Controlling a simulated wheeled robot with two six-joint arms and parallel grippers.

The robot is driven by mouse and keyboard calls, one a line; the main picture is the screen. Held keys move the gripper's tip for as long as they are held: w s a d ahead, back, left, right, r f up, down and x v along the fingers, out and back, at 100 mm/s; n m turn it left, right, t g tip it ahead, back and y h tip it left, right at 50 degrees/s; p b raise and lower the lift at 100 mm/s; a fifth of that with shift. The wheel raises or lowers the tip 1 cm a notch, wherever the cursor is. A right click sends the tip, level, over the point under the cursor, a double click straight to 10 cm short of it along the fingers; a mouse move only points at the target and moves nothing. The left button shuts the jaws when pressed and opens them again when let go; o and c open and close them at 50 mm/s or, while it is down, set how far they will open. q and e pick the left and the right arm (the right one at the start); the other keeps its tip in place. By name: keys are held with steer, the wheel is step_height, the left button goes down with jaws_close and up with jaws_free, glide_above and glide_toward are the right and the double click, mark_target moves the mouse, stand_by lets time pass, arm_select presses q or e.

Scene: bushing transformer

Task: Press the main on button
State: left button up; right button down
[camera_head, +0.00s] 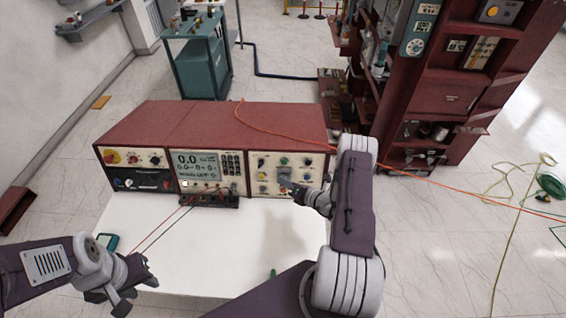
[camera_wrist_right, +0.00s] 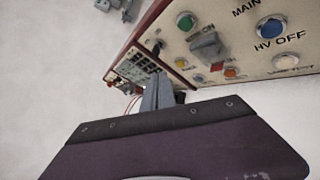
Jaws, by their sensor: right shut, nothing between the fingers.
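The red control console (camera_head: 215,125) stands at the back of the white table. Its right-hand cream panel (camera_head: 318,172) carries several small buttons and a grey switch. In the right wrist view the panel shows a green button (camera_wrist_right: 185,21), a grey rotary switch (camera_wrist_right: 207,44) and a blue button (camera_wrist_right: 270,27). The word MAIN is printed above the blue button, its rest cut off; HV OFF is printed below it. My right gripper (camera_head: 287,184) is shut and empty, its tips in front of the panel; I cannot tell if they touch. My left gripper (camera_head: 135,292) is open and empty over the table's left front.
A teal device (camera_head: 108,241) lies at the table's left edge. A red cabinet (camera_head: 440,95) stands behind right. The table's middle (camera_head: 225,245) is clear.

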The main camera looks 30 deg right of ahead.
mark_target(286, 168)
steer(key=w+d+b, duration=0.1)
steer(key=w, duration=0.1)
steer(key=w+d+f+b, duration=0.1)
steer(key=w+d+b, duration=0.2)
steer(key=w+b, duration=0.1)
steer(key=shift+w+d+f, duration=0.2)
steer(key=shift+w+f, duration=0.05)
steer(key=shift+f, duration=0.1)
steer(key=shift+w, duration=0.1)
steer(key=shift+b, duration=0.3)
stand_by(1.4)
steer(key=shift+w+d+f+b, duration=0.1)
steer(key=shift+w+d+b, duration=0.15)
steer(key=shift+b, duration=0.2)
